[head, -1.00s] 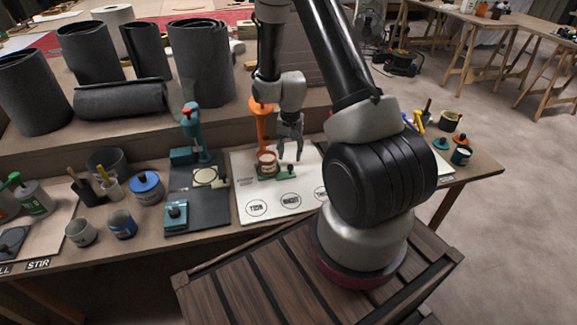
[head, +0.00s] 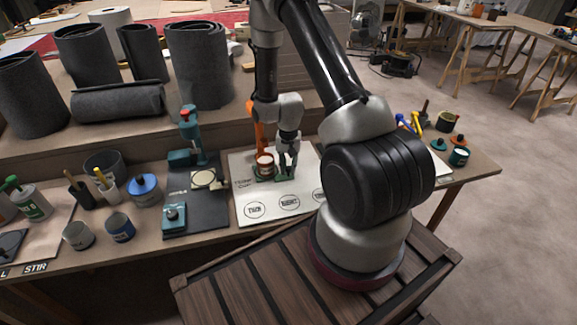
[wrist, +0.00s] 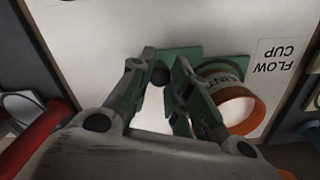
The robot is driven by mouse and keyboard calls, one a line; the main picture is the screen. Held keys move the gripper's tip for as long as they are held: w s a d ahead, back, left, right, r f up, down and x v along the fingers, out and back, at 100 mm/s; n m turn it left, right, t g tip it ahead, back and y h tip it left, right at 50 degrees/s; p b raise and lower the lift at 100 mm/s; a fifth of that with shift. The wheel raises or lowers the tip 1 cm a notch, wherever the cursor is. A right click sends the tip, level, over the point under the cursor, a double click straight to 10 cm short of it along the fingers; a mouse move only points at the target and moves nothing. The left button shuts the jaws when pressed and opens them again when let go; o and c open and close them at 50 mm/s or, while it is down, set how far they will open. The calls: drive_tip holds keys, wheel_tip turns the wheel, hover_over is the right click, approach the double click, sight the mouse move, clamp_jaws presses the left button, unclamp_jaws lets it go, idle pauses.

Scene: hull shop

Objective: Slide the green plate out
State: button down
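The green plate (wrist: 190,53) lies at the flow cup (wrist: 222,80) on the white board, partly hidden by my fingers. A dark round knob (wrist: 160,76) stands on the plate. My gripper (head: 287,168) is down at the plate, just right of the cup in the head view. In the wrist view my gripper (wrist: 161,66) has one finger on each side of the knob, with a small gap showing; the fingers look open. The cup has a white label and sits in an orange holder (wrist: 243,122). The inside of the cup looks pale.
The white board (head: 240,205) has labelled circles along its front. A teal press (head: 189,140) on a dark mat stands to the left, with tins (head: 120,227) beyond it. Small pots (head: 459,155) stand at the right.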

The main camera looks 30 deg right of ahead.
drive_tip(key=shift+d, duration=0.1)
drive_tip(key=s+d, duration=0.1)
drive_tip(key=d, duration=0.3)
drive_tip(key=s+d, duration=0.1)
drive_tip(key=d, duration=0.3)
drive_tip(key=s+d, duration=0.1)
drive_tip(key=d, duration=0.3)
drive_tip(key=shift+s+d, duration=0.1)
drive_tip(key=shift+s, duration=0.15)
drive_tip(key=c, duration=1.3)
unclamp_jaws()
drive_tip(key=shift+d, duration=0.15)
wheel_tip(320, 180, up, 12)
drive_tip(key=shift+s, duration=0.1)
